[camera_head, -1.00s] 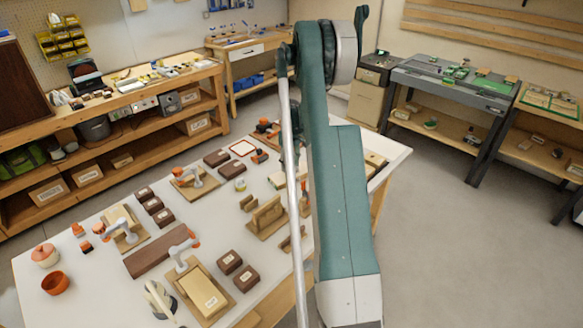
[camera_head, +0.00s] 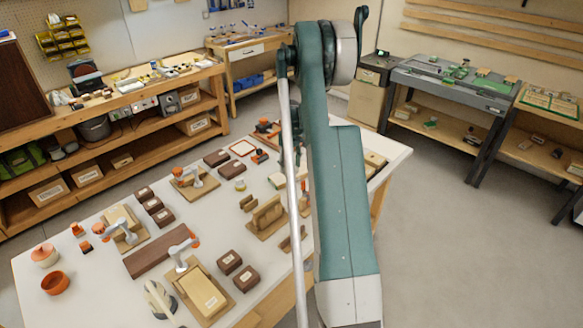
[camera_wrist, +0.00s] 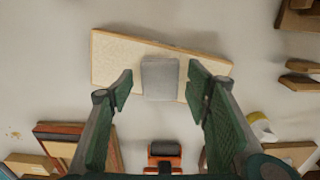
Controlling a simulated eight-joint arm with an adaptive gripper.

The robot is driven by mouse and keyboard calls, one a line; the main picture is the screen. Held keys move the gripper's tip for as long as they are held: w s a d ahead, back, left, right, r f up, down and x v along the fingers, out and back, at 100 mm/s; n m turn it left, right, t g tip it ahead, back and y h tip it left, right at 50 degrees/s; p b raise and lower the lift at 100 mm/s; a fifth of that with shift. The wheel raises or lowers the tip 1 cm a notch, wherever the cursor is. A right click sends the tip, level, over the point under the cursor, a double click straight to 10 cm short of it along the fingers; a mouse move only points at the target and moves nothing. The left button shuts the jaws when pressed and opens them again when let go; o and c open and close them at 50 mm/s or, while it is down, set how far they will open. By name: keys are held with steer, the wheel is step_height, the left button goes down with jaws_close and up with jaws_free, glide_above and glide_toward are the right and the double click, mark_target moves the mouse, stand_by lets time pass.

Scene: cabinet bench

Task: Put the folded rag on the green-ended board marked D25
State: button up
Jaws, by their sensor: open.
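In the wrist view my gripper (camera_wrist: 160,89) is open, its two green-padded fingers apart. A grey, squarish flat thing (camera_wrist: 160,78), which looks like the folded rag, lies between and just beyond the fingertips, apart from both. It lies over a long cream board (camera_wrist: 112,62) with a brown wooden edge. I see no green end or D25 mark on this board. In the head view my arm hides the gripper's fingers and much of the table's right side, and no label there is readable as D25.
The white table (camera_head: 95,290) holds dark brown boxes (camera_head: 229,262), orange-tipped clamps (camera_head: 187,262), a wooden rack (camera_head: 267,217) and an orange pot (camera_head: 55,283). In the wrist view an orange-and-black thing (camera_wrist: 164,153) and a tape roll (camera_wrist: 262,128) lie near the gripper.

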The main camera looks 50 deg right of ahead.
steer(key=shift+r, duration=0.2)
step_height(320, 180, up, 12)
steer(key=p, duration=0.1)
stand_by(0.4)
stand_by(0.5)
steer(key=s+a+r+t, duration=0.1)
steer(key=s+a+r, duration=0.1)
steer(key=a+r, duration=0.7)
steer(key=s+a+r+t+h, duration=0.15)
steer(key=a+r, duration=0.35)
steer(key=a, duration=0.8)
steer(key=s+a+r+t, duration=0.1)
steer(key=s+a+r, duration=0.2)
steer(key=a+r, duration=0.65)
steer(key=s+a+t, duration=0.1)
steer(key=s+a, duration=0.4)
steer(key=a, duration=0.3)
steer(key=s+a, duration=0.5)
steer(key=a, duration=0.3)
steer(key=s+a+f+t+y, duration=0.1)
steer(key=s+a+f, duration=0.3)
steer(key=s+a, duration=0.7)
steer(key=s+t, duration=0.1)
steer(key=s, duration=0.1)
steer(key=shift+s+a+t, duration=0.25)
steer(key=shift+s+t, duration=0.1)
